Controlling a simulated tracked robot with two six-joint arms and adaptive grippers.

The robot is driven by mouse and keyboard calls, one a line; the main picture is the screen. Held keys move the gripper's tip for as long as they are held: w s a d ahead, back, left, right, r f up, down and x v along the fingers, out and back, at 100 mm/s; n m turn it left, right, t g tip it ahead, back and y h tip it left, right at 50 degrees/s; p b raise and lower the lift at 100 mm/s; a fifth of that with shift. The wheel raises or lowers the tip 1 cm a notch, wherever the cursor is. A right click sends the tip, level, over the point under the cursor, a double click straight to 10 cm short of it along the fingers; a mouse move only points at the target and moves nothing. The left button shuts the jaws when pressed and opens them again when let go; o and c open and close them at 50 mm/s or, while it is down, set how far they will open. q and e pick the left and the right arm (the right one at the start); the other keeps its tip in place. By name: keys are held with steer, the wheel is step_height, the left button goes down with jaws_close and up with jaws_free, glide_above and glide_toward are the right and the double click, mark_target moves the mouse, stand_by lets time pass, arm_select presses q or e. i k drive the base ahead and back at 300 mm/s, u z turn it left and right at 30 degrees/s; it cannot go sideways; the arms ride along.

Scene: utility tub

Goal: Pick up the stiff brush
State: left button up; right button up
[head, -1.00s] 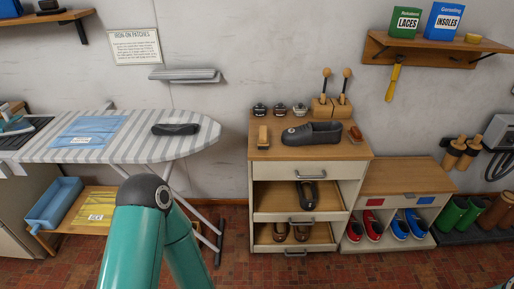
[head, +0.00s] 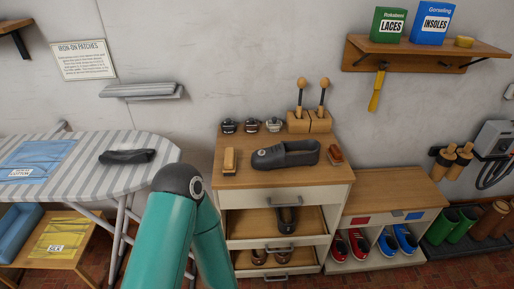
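Two brushes lie on the wooden top of the shoe cabinet (head: 240,182) in the head view. One brush (head: 230,160) has a light wooden back and lies left of a dark grey shoe (head: 286,154). The other brush (head: 335,154) is smaller and reddish brown, and lies just right of the shoe. I cannot tell from their looks which one is stiff. A teal link of my arm rises in front of the cabinet's left side. Neither of my grippers is in view.
Three small dark jars (head: 251,126) and a wooden block with two upright shoe trees (head: 310,121) stand behind the shoe. The cabinet's lower drawers (head: 258,222) are pulled out with shoes inside. An ironing board (head: 100,180) stands left. A wall shelf (head: 420,50) hangs above right.

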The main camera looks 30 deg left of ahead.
mark_target(230, 156)
steer(key=u, duration=0.05)
steer(key=i, duration=0.95)
steer(key=u, duration=0.4)
